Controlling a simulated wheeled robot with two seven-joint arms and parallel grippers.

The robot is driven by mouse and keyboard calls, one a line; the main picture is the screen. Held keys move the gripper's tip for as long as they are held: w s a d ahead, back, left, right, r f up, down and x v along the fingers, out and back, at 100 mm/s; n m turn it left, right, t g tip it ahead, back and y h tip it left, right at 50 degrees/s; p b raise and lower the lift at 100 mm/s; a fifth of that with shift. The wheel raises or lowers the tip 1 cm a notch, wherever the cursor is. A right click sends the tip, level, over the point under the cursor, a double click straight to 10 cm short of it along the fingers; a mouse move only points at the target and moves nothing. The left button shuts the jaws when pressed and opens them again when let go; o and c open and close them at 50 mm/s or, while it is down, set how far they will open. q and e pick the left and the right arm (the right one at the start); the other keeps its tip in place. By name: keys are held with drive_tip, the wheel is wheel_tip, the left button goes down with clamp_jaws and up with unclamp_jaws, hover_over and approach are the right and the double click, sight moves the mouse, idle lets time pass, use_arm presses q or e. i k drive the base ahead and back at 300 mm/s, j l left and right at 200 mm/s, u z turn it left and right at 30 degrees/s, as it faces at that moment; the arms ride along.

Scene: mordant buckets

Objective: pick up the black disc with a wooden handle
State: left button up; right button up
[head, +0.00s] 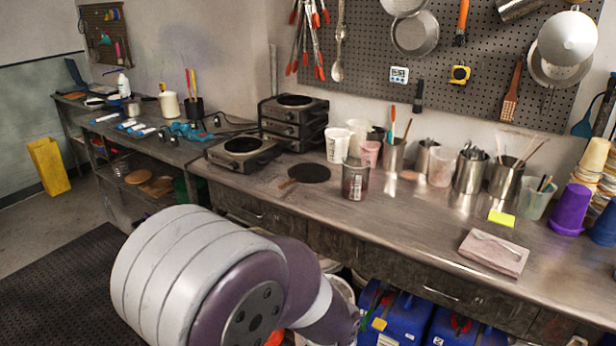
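The black disc with a wooden handle (309,173) lies flat on the metal worktop. Its short wooden handle (287,183) points toward the front left. A metal can with a label (355,180) stands just to the right of the disc. One of my arms, white and purple, fills the lower left and middle in front of the worktop. Neither of my grippers shows, so I cannot see what they hold.
A single hot plate (243,150) stands left of the disc, with stacked hot plates (293,122) behind it. White cups (337,144) and several tool-filled containers line the back. The worktop's front middle is clear.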

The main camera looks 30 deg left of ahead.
sight(309, 173)
drive_tip(key=i+j+u, duration=0.15)
drive_tip(key=i+j, duration=0.2)
drive_tip(key=i+j+u, duration=0.1)
drive_tip(key=i+j, duration=0.25)
drive_tip(key=i, duration=0.15)
drive_tip(key=i+j+u, duration=0.15)
drive_tip(key=i, duration=0.25)
drive_tip(key=i+j+u, duration=0.1)
drive_tip(key=i+j, duration=0.25)
drive_tip(key=i+j+u, duration=0.15)
drive_tip(key=i, duration=0.4)
